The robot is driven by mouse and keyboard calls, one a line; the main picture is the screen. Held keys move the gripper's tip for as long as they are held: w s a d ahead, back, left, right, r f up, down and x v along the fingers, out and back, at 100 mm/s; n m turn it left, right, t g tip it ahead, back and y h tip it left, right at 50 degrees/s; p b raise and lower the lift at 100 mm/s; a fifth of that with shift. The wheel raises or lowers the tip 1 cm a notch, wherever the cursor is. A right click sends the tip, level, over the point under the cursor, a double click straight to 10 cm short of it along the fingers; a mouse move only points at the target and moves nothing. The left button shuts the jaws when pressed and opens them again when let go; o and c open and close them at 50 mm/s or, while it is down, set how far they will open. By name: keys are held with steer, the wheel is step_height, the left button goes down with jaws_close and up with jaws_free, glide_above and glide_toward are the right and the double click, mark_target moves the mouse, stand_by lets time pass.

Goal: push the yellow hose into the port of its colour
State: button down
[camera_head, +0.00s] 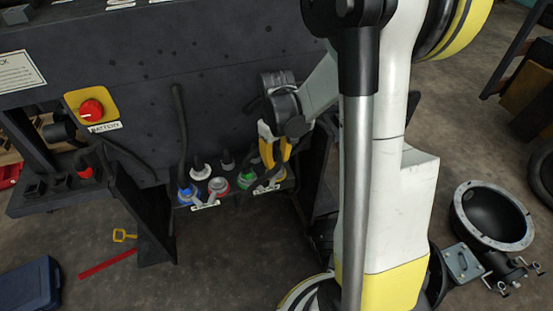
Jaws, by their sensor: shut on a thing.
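My gripper (275,164), with yellow-orange fingers, points down at the right end of a row of coloured ports below the dark panel. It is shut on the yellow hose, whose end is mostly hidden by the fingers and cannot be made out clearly. The yellow port (273,178) lies just under the fingertips, partly covered. I cannot tell whether the hose end is inside the port or only above it. To its left are a green port (246,181), a red port (219,186) and a blue port (187,193), which has a dark hose (180,130) rising from it.
A red battery switch (91,111) sits on the panel at the left. A dark upright plate (143,212) stands left of the ports. A red bar (107,263) and blue case (30,287) lie on the floor. A round black housing (490,218) is at the right.

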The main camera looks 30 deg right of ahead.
steer(key=shift+f, duration=0.35)
steer(key=shift+f+b, duration=0.75)
steer(key=shift+b, duration=0.1)
stand_by(0.5)
steer(key=c, duration=1.1)
jaws_free()
